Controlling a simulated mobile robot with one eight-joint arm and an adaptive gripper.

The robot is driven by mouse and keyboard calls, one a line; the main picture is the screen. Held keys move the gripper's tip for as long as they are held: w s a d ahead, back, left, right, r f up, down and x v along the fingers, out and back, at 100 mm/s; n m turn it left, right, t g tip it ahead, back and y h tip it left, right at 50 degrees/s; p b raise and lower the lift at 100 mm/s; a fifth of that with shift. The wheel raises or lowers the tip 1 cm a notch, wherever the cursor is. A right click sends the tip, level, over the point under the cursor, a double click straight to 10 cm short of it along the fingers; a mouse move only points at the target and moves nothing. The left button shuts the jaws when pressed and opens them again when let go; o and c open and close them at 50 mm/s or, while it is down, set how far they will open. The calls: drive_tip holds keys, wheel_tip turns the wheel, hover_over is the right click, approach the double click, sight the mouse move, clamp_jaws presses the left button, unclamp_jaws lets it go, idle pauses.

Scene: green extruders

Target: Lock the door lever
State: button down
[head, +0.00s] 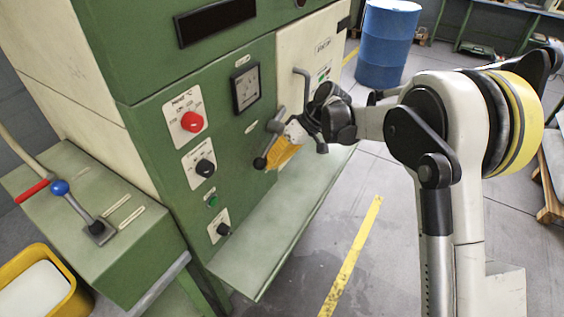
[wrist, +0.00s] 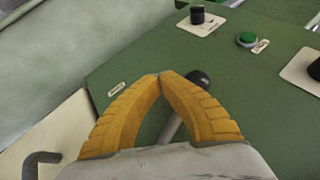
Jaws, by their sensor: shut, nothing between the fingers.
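A grey lever with a black ball knob (head: 260,163) is mounted on the green machine front beside the white door (head: 305,50). In the wrist view its black knob (wrist: 198,78) shows just past my fingertips, and its grey shaft shows between my yellow fingers. My gripper (head: 270,166) is in front of the lever, its fingertips close to the knob. In the wrist view the gripper (wrist: 163,76) has its tips together and nothing between them. Whether a finger touches the lever I cannot tell. Part of the shaft is hidden by the fingers.
A bent grey handle (head: 303,82) stands out from the white door. A red button (head: 192,122), black knobs (head: 205,167) and a green button (head: 212,200) sit left of the lever. A green ledge (head: 265,230) juts out below.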

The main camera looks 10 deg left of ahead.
drive_tip(key=shift+s+a+r+p, duration=0.2)
drive_tip(key=shift+s+r+p, duration=0.1)
drive_tip(key=shift+r, duration=0.25)
drive_tip(key=shift+s+a+r+p, duration=0.15)
drive_tip(key=shift+s+r+p, duration=0.15)
drive_tip(key=shift+r, duration=0.25)
drive_tip(key=shift+s+a+r+p, duration=0.2)
drive_tip(key=shift+r+p, duration=0.15)
drive_tip(key=shift+r, duration=0.2)
drive_tip(key=shift+r, duration=0.2)
drive_tip(key=shift+f, duration=0.15)
